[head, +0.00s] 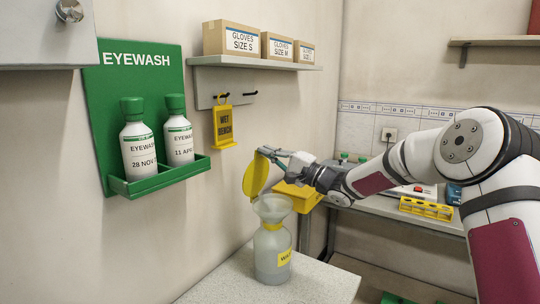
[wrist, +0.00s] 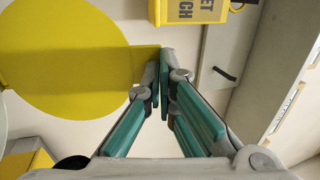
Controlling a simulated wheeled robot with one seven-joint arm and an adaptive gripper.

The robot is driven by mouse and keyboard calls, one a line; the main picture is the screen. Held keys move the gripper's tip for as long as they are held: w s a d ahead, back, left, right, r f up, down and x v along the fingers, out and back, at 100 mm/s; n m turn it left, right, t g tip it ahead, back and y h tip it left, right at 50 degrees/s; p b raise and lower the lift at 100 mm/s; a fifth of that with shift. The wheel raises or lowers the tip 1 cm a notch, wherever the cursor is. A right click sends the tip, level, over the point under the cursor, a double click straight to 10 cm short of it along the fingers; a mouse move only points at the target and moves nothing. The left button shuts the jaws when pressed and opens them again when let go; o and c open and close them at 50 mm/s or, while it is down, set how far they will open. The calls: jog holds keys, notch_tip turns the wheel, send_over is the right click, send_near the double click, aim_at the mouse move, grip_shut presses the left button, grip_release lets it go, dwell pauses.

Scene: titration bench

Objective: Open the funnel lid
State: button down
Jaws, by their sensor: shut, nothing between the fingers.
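The yellow round funnel lid (head: 256,175) stands steeply raised above the funnel (head: 272,207), whose mouth is uncovered. The translucent funnel sits in a grey waste bottle (head: 268,255) with a yellow collar and label. My gripper (head: 264,152) is at the upper edge of the lid, on its right. In the wrist view the lid (wrist: 60,50) fills the upper left, and its yellow tab reaches right up to my fingertips (wrist: 165,65). The fingers are shut with nothing between them. I cannot tell whether they touch the tab.
The waste bottle stands on a pale bench (head: 320,285) with free room in front. A yellow wet bench sign (head: 224,124) hangs on the wall, above and behind the lid. An eyewash rack (head: 150,182) with two bottles is at left. A yellow box (head: 298,197) is behind my gripper.

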jog(key=shift+d, duration=0.1)
jog(key=v, duration=1.2)
jog(key=s+d+r+n+g+h+p, duration=0.1)
jog(key=s+d+r+h, duration=0.15)
jog(key=s+h, duration=0.35)
jog(key=s+d+r+n+h, duration=0.1)
jog(key=s+d+h, duration=0.3)
jog(key=s+h, duration=0.25)
jog(key=s+d+r+n+g+h+p, duration=0.1)
jog(key=s+d+h, duration=0.2)
jog(key=s+h, duration=0.3)
jog(key=s+a+f+n+g, duration=0.1)
jog(key=s+f+n+g, duration=0.1)
jog(key=s, duration=1.2)
jog(key=s+a+f+n+g+y+p, duration=0.1)
jog(key=s+f+g, duration=0.3)
jog(key=s, duration=1)
jog(key=shift+a+f+n, duration=0.2)
jog(key=shift+a+n, duration=0.2)
jog(key=shift+n, duration=0.2)
